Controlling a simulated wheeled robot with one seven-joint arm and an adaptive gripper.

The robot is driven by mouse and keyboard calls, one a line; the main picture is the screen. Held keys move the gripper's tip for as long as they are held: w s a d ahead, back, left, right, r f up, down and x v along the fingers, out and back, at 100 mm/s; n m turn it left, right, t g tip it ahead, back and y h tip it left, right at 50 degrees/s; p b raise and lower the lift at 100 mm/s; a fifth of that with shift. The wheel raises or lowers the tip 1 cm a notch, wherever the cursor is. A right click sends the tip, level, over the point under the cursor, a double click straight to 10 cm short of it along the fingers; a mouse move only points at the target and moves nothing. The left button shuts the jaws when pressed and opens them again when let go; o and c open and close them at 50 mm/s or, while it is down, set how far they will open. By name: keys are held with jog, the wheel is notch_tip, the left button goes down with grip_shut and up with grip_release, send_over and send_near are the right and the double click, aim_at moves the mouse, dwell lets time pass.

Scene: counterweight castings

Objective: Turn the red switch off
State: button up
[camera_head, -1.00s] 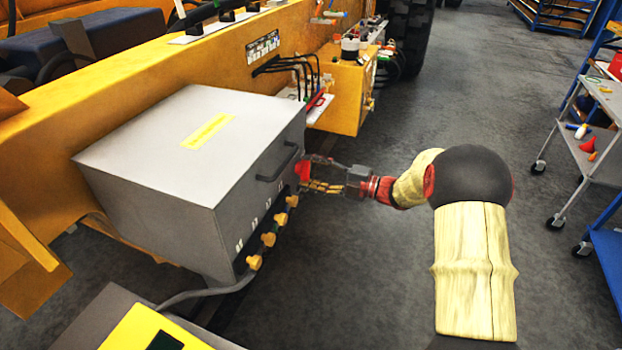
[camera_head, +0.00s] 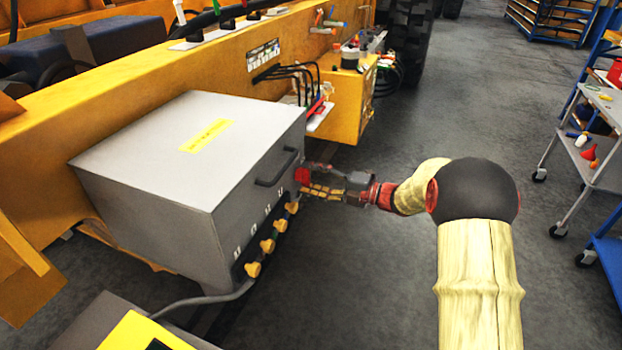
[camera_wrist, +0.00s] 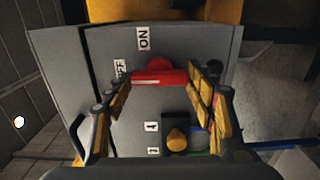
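The red switch (camera_wrist: 160,75) is on the grey box's (camera_head: 165,150) front face, near its far right end; it also shows in the head view (camera_head: 301,175). In the wrist view its bar lies across the picture, with the "ON" label (camera_wrist: 143,38) above it and an "OFF" label (camera_wrist: 121,69), partly hidden, at its upper left. My gripper (camera_wrist: 160,84) is open at the switch, one finger on each side of it; it also shows in the head view (camera_head: 310,182). I cannot tell whether the fingers touch it.
Several yellow knobs (camera_head: 267,245) line the box's lower front edge, one just below the switch in the wrist view (camera_wrist: 177,140). A dark handle (camera_head: 277,167) sticks out beside the switch. A trolley (camera_head: 590,150) stands at the right. Open floor (camera_head: 450,110) lies between.

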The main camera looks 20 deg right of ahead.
jog(key=o, duration=0.4)
jog(key=v, duration=1.2)
dwell(0.4)
